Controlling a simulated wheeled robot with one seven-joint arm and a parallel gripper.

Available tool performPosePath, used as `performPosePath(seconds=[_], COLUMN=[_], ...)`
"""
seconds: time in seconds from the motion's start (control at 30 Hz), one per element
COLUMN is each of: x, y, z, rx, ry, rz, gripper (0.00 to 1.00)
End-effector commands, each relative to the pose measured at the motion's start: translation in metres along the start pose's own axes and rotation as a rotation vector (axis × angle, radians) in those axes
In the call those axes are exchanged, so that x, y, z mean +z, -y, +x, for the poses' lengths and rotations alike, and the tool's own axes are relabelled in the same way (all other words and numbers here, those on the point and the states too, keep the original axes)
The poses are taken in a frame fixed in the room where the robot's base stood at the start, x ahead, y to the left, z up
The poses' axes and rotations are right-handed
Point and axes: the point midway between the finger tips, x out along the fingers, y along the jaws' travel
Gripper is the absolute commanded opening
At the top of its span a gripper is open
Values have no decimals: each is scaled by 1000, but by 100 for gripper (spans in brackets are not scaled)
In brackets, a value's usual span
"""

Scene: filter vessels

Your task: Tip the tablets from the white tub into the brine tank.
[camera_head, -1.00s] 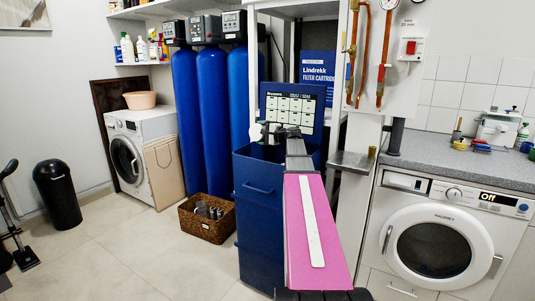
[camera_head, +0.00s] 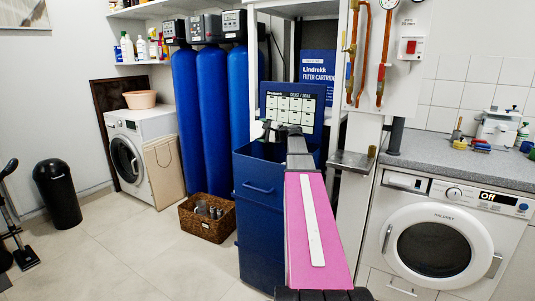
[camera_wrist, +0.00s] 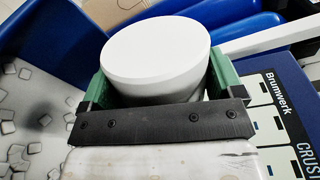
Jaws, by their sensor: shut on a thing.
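The white tub (camera_wrist: 155,55) is between the green-padded fingers of my gripper (camera_wrist: 160,85) in the wrist view. One smooth, round end of it faces the camera; I cannot tell whether this is its base or a lid. No tablets show in the tub. The gripper is shut on it. In the head view my gripper (camera_head: 267,132) is over the open top of the blue brine tank (camera_head: 258,205), and the tub is only a small pale patch there, mostly hidden. Pale square tablets (camera_wrist: 30,125) lie inside the tank at the left of the wrist view.
The tank's raised lid with a chart (camera_head: 292,103) stands just behind my gripper. Tall blue vessels (camera_head: 212,110) stand to the left, above a wicker basket (camera_head: 207,218). A small metal shelf (camera_head: 351,162) is at the right. The floor at left is mostly clear.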

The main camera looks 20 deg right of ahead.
Motion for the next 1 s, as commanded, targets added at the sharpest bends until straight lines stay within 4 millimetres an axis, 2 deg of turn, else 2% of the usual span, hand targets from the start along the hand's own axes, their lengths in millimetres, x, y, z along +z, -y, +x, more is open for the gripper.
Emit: performPosePath(seconds=[1.0], x=[-6], y=[7], z=[-1], rx=[-5], ry=[10], rz=[136], gripper=[63])
